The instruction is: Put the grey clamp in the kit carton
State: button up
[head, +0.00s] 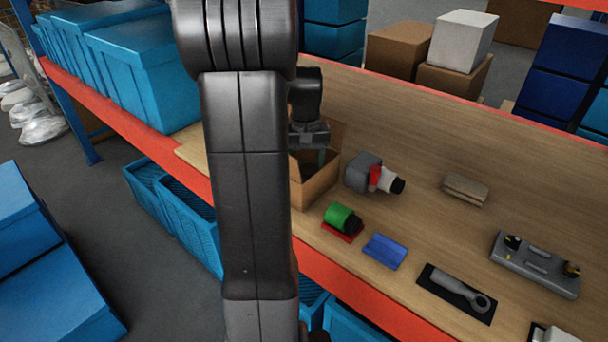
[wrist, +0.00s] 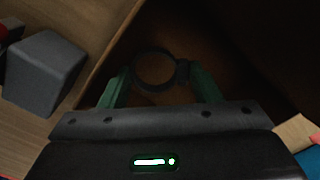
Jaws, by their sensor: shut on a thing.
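The kit carton (head: 317,186) is an open brown cardboard box on the wooden shelf, partly hidden behind my arm in the head view. My gripper (head: 318,156) is over the carton's opening, pointing down. In the wrist view my gripper (wrist: 162,73) is shut, with its green fingers on either side of the grey clamp (wrist: 182,74), a dark ring with a small lug. The clamp is over the carton's dim interior, within the carton wall (wrist: 112,62). Its height above the carton floor is hard to tell. The clamp is not clearly seen in the head view.
A grey block with a red and white part (head: 362,173) stands close right of the carton. A green cylinder (head: 342,216), a blue block (head: 385,251), a tan block (head: 466,188) and a grey knobbed panel (head: 535,266) lie farther along. Blue bins (head: 150,70) stand left.

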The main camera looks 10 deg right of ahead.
aim_at(305, 175)
jog(key=shift+f, duration=1.9)
jog(key=shift+f, duration=0.2)
jog(key=o, duration=0.9)
jog(key=shift+o, duration=0.2)
jog(key=shift+r, duration=0.1)
notch_tip(305, 175, up, 12)
jog(key=shift+r, duration=0.15)
